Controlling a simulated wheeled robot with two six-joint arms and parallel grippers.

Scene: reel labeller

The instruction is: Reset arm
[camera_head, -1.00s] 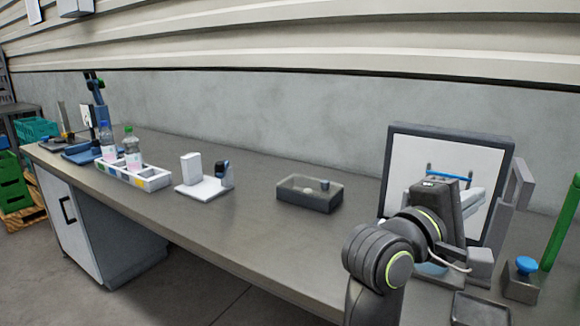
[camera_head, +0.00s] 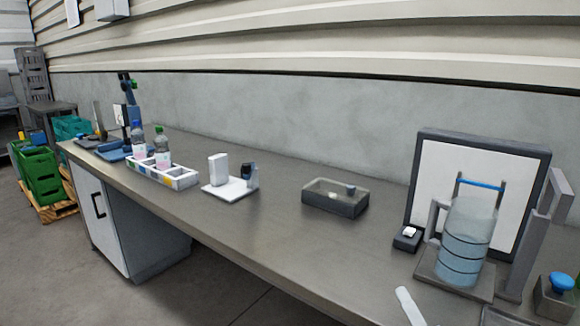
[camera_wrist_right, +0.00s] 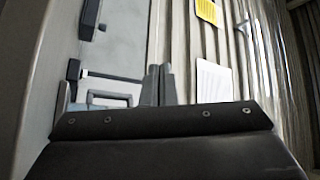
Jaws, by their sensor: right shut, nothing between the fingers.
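My right gripper (camera_wrist_right: 160,72) shows in the right wrist view as two grey fingers side by side, shut and empty. It is raised and faces the ribbed wall, with no object touching its fingers. In the head view, I cannot make out the right gripper clearly. A pale bar (camera_head: 409,306) pokes up at the bottom edge there; I cannot tell whether it is part of my arm. My left gripper is in neither view.
On the bench (camera_head: 260,240), a clear banded cylinder (camera_head: 465,240) stands before a framed white panel (camera_head: 430,165). A small dark box (camera_head: 407,243) sits beside it. An open grey box (camera_head: 348,208), a white device (camera_head: 230,190) and a bottle rack (camera_head: 182,182) stand farther left.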

